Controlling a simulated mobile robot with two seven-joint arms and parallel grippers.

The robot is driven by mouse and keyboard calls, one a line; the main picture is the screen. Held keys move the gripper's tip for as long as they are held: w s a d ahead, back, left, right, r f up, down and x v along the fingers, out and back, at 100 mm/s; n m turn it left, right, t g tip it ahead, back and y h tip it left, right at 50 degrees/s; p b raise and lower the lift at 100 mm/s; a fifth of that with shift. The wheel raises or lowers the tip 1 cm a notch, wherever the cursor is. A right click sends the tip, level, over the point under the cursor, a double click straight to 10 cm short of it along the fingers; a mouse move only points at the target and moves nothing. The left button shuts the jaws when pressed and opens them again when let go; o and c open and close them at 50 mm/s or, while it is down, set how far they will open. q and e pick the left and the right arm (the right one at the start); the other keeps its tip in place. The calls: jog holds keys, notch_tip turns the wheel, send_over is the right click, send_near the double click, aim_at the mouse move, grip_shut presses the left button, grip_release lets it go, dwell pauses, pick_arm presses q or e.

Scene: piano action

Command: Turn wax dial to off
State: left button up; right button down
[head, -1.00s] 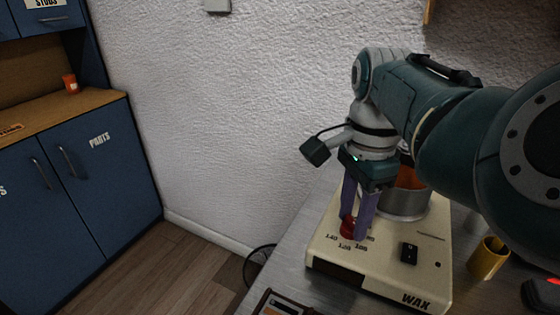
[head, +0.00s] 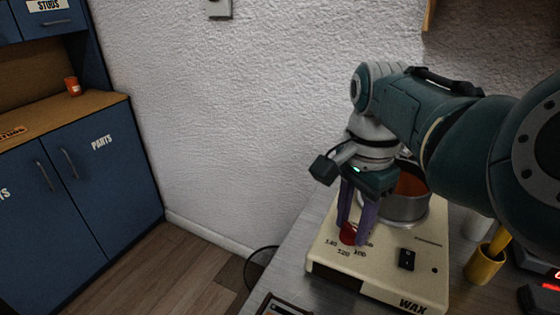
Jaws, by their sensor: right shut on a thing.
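The cream wax heater (head: 387,284), lettered WAX, stands on the grey table at the lower right. Its red dial (head: 348,233) sits on the left of the top face, with printed numbers around it. My right gripper (head: 353,238) points down from above, its purple fingers shut on the red dial. The fingers hide part of the dial and some of the markings, so I cannot read its setting. My left gripper is not in view.
A metal pot (head: 408,205) with orange contents sits on the heater behind my gripper. A black rocker switch (head: 406,259) is right of the dial. A brass cup (head: 485,266) stands right of the heater. A blue cabinet (head: 90,185) stands at the left, with clear floor between.

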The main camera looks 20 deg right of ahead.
jog(key=n+p, duration=0.1)
jog(key=n, duration=0.1)
jog(key=shift+r+n, duration=0.15)
jog(key=shift+n, duration=0.25)
jog(key=n+p, duration=0.1)
jog(key=n, duration=0.1)
jog(key=shift+n, duration=0.4)
jog(key=n+p, duration=0.1)
jog(key=n, duration=0.8)
jog(key=shift+p, duration=0.3)
jog(key=n, duration=0.3)
jog(key=shift+n, duration=0.3)
jog(key=n, duration=0.4)
jog(key=shift+n, duration=1.2)
